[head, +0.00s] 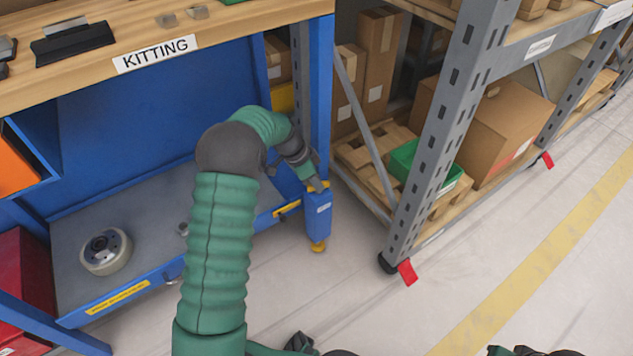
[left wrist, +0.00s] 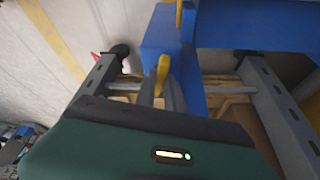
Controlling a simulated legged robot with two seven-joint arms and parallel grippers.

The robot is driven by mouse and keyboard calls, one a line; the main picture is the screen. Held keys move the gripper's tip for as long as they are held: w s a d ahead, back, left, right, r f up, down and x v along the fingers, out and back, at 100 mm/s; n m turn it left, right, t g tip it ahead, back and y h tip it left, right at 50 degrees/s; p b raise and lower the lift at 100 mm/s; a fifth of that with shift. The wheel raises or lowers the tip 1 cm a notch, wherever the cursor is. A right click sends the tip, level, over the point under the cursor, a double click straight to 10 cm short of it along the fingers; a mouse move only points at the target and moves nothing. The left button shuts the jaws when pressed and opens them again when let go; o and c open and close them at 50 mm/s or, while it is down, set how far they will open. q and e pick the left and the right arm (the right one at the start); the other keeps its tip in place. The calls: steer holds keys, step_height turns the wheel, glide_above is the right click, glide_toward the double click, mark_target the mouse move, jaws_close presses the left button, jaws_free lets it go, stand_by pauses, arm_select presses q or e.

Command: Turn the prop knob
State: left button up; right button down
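My left gripper (head: 317,184) points down at the top of the blue leg block (head: 318,210) at the workbench's right front corner. In the left wrist view, its grey fingers (left wrist: 163,92) are close to a yellow upright piece (left wrist: 163,72), which may be the prop knob. I cannot tell whether they touch or grip it. In the head view, a yellow piece (head: 287,209) shows on the shelf edge beside the leg, and a yellow foot (head: 318,246) is under the block. I cannot tell which is the knob. My right gripper is not clearly visible.
A grey rack (head: 440,130) with boxes and a green bin (head: 424,168) stands right of the leg. Floor in front is clear, with a yellow line (head: 540,260). The KITTING worktop (head: 220,32) overhangs the shelf.

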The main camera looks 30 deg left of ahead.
arm_select(q)
jaws_close()
steer(key=shift+r, duration=0.1)
